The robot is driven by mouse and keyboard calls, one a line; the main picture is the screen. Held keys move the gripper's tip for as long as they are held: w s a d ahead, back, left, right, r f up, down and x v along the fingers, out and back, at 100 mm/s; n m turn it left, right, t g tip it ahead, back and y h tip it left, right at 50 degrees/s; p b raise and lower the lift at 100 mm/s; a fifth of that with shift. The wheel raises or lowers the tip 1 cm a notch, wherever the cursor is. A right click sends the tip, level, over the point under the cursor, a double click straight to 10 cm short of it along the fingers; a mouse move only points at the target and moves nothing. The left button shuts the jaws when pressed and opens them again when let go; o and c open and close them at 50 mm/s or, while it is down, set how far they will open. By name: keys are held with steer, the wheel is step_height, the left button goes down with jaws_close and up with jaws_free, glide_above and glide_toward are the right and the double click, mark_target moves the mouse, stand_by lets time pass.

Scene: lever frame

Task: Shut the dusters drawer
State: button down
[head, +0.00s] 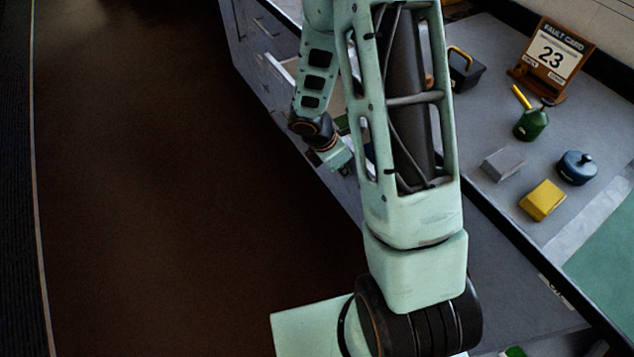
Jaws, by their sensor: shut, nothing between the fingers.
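A drawer (335,98) stands pulled out from the front of the grey cabinet, with its pale inside partly showing behind my arm. Something green shows at its near end. My arm hides most of this drawer, and I cannot read a label on it, so I cannot tell whether it is the dusters drawer. My gripper (340,167) is low at the cabinet front, just on the near side of that drawer. It is shut and empty. Its fingertips are small and dark here, and I cannot tell whether they touch the drawer.
The grey worktop holds a black box with a yellow handle (466,72), a fault card stand (552,58), a green can (531,124), a blue lidded pot (577,167), a grey block (503,163) and a yellow block (543,200). Dark floor (170,200) at left is clear.

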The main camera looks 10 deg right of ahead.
steer(key=w+d, duration=0.1)
steer(key=d, duration=0.3)
steer(key=w+d+p, duration=0.1)
steer(key=d, duration=0.3)
steer(key=w+d+p, duration=0.1)
steer(key=w+d, duration=0.1)
steer(key=d, duration=0.2)
